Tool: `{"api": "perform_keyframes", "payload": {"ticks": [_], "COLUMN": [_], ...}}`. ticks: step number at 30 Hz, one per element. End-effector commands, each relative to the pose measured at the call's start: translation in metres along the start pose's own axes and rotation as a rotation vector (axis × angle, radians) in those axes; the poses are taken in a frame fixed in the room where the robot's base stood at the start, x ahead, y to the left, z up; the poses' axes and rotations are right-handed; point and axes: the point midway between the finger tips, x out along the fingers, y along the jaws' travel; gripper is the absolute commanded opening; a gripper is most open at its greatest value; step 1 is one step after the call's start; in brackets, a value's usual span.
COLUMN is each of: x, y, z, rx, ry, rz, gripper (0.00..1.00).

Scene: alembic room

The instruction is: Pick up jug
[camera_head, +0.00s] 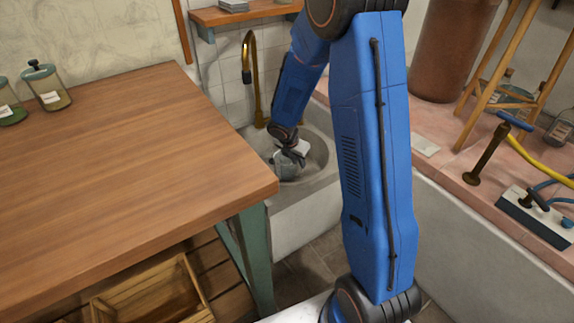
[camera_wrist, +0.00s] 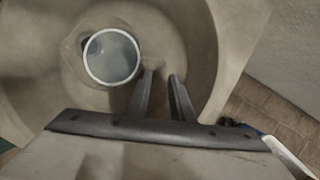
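The jug (camera_wrist: 111,57) is in the wrist view, seen from above with a round pale rim and greyish inside. It stands in the basin of the stone sink (camera_wrist: 200,45). My gripper (camera_wrist: 161,75) is just right of and below the jug in that view, with its two fingers a little apart. Only sink surface shows between them. A small pale piece by the left fingertip may be the jug's handle; I cannot tell whether it touches. In the head view my gripper (camera_head: 291,153) reaches down into the sink, over a grey shape that is partly hidden.
A brass tap (camera_head: 254,80) rises behind the sink. A wooden table (camera_head: 130,150) with glass jars (camera_head: 46,88) stands on the left. A pinkish counter (camera_head: 470,150) with a stool and hoses lies on the right. The sink walls surround my gripper closely.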

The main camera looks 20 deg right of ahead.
Motion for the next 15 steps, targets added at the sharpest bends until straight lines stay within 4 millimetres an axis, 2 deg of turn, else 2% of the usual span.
{"api": "perform_keyframes", "payload": {"ticks": [3, 11, 15], "x": [0.015, 0.028, 0.043], "y": [0.0, 0.0, 0.0], "z": [0.0, 0.0, 0.0], "rx": [0.0, 0.0, 0.0], "ry": [0.001, 0.0, 0.001], "rz": [-0.001, -0.001, -0.002], "gripper": [0.21, 0.21, 0.21]}}
